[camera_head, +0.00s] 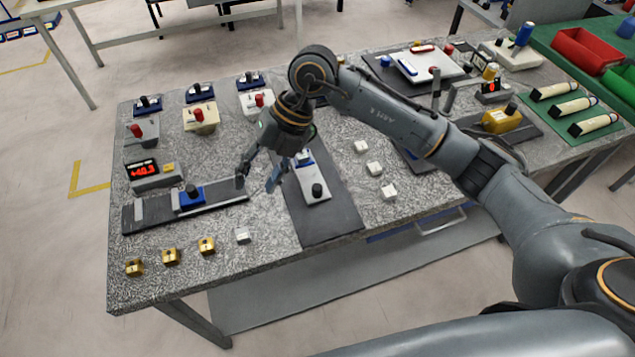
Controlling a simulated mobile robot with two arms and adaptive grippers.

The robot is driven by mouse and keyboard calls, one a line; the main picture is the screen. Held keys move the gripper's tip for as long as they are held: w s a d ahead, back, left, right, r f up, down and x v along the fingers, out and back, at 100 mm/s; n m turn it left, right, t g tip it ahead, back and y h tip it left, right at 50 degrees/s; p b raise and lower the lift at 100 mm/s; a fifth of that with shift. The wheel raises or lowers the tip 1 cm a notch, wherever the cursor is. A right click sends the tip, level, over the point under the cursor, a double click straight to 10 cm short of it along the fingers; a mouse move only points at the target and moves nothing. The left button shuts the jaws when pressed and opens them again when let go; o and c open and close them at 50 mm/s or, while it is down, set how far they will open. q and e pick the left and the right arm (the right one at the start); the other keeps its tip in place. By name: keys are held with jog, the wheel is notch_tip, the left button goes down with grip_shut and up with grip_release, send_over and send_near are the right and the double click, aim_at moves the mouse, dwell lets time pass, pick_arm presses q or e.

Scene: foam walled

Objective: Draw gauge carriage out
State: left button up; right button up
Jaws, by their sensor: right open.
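The gauge carriage, which I take to be the blue block with a black knob (188,200), sits on a dark rail (222,197) at the left front of the speckled table. A grey end block stands at the rail's left part. A display box (143,172) with red digits stands behind the rail. My right gripper (257,183) is open and points down, with its fingers near the rail's right end, to the right of the carriage. I see nothing between its fingers. My left gripper is not in view.
A white sliding block with a black knob (316,190) lies on a dark mat (320,222) right of the gripper. Several brass blocks (170,257) and a white cube (242,235) line the front. Knobbed fixtures (201,117) stand behind. Bare tabletop lies between the rail and front blocks.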

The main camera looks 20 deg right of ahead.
aim_at(318, 187)
jog(key=w+d+r+m+t+h, duration=0.1)
jog(key=w+d+h, duration=0.15)
jog(key=d, duration=0.35)
jog(key=w+d+m+h, duration=0.1)
jog(key=w+d+h, duration=0.1)
jog(key=d+h, duration=0.3)
jog(key=shift+y, duration=0.65)
jog(key=f+p, duration=0.1)
jog(key=f, duration=0.3)
jog(key=d+f+p, duration=0.1)
jog(key=f, duration=0.3)
jog(key=f+p, duration=0.1)
jog(key=f, duration=0.3)
jog(key=shift+s+d+f, duration=0.15)
jog(key=shift+s+f, duration=0.05)
jog(key=shift+s, duration=0.05)
jog(key=shift+f, duration=0.65)
grip_shut()
